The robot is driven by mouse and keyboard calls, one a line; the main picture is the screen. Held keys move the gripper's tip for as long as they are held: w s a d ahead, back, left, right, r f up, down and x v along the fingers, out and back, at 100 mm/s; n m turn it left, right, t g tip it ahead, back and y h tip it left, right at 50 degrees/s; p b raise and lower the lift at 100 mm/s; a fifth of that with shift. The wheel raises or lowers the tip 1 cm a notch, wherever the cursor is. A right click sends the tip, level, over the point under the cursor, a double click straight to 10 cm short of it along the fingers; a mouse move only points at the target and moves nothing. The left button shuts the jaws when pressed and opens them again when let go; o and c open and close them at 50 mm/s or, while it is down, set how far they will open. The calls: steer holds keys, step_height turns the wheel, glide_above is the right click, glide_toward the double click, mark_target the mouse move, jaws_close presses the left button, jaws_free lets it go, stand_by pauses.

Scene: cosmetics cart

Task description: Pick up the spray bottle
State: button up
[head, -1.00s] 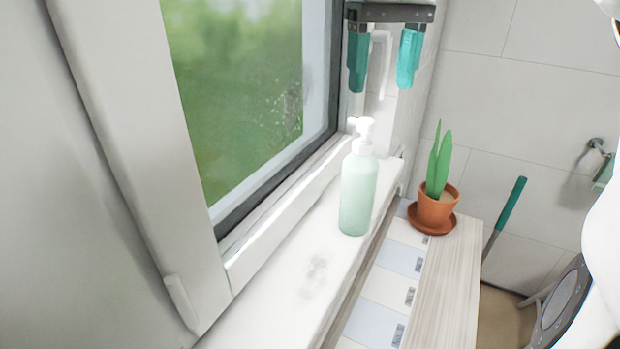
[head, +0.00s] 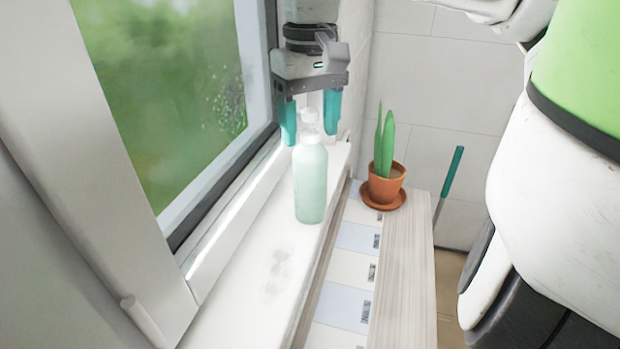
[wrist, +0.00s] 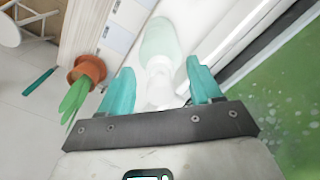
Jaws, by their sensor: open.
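The spray bottle (head: 310,186) is pale mint green with a white pump top and stands upright on the white windowsill. My gripper (head: 311,132) is open, with teal fingers spread to either side of the bottle's top in the head view. The wrist view shows the bottle (wrist: 162,45) with its white pump between the two open fingertips (wrist: 163,80). The jaws are not closed on it. The head view does not make clear how far behind or beside the pump the fingers are.
A window with a dark frame (head: 222,165) runs close along the left of the sill (head: 262,300). A potted plant (head: 385,185) stands on a wooden-edged cabinet (head: 405,270) to the right. The front of the sill is clear except for a smudge.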

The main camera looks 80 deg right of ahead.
steer(key=shift+f, duration=0.55)
jaws_close()
stand_by(0.5)
